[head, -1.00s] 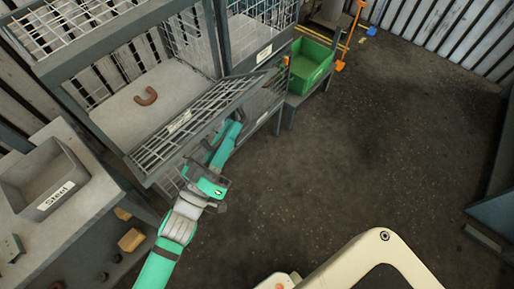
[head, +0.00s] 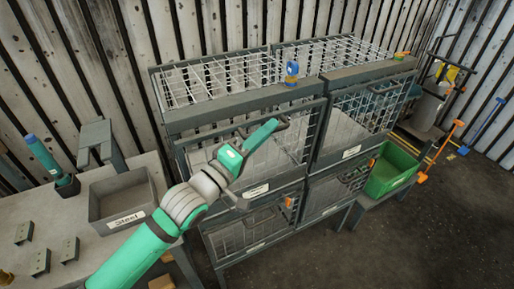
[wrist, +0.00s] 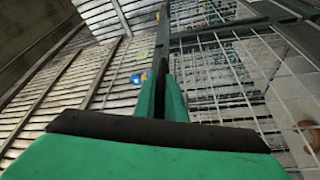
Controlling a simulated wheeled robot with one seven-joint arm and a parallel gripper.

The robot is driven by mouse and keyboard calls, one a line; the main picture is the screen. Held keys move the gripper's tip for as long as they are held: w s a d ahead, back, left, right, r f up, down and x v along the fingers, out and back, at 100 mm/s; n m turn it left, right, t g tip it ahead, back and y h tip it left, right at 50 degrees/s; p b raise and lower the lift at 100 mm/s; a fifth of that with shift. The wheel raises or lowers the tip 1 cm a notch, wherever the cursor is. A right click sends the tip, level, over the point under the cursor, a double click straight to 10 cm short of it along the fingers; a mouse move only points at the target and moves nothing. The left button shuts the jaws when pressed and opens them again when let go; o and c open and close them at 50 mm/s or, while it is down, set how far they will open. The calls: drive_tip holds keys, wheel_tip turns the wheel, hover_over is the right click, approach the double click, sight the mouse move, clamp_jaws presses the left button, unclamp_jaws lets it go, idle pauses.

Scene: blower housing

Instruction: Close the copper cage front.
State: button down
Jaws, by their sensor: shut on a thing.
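The copper cage front (head: 257,189) is a grey-framed wire mesh panel on the upper left cage, with a white label too small to read. It stands nearly upright across the cage opening; I cannot tell whether it is flush with the frame. My gripper (head: 282,123) is at its upper edge, partly hidden by my arm. In the wrist view my gripper (wrist: 162,88) is shut on the grey rim bar, with mesh to the right. A copper-coloured piece (wrist: 309,132) shows behind the mesh there.
A grey bin labelled Steel (head: 122,200) stands on the bench at left. A blue and yellow object (head: 291,73) sits on the cage top. Other mesh cages are right (head: 352,115) and below.

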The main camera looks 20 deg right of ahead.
drive_tip(key=shift+w+d+r+n, duration=0.15)
drive_tip(key=shift+w+d+n, duration=0.3)
drive_tip(key=shift+w, duration=0.3)
drive_tip(key=shift+w+a, duration=0.15)
drive_tip(key=c, duration=1.8)
unclamp_jaws()
drive_tip(key=shift+a, duration=0.1)
drive_tip(key=v, duration=1)
drive_tip(key=shift+s+a, duration=0.2)
drive_tip(key=shift+a, duration=0.1)
drive_tip(key=shift+r, duration=0.1)
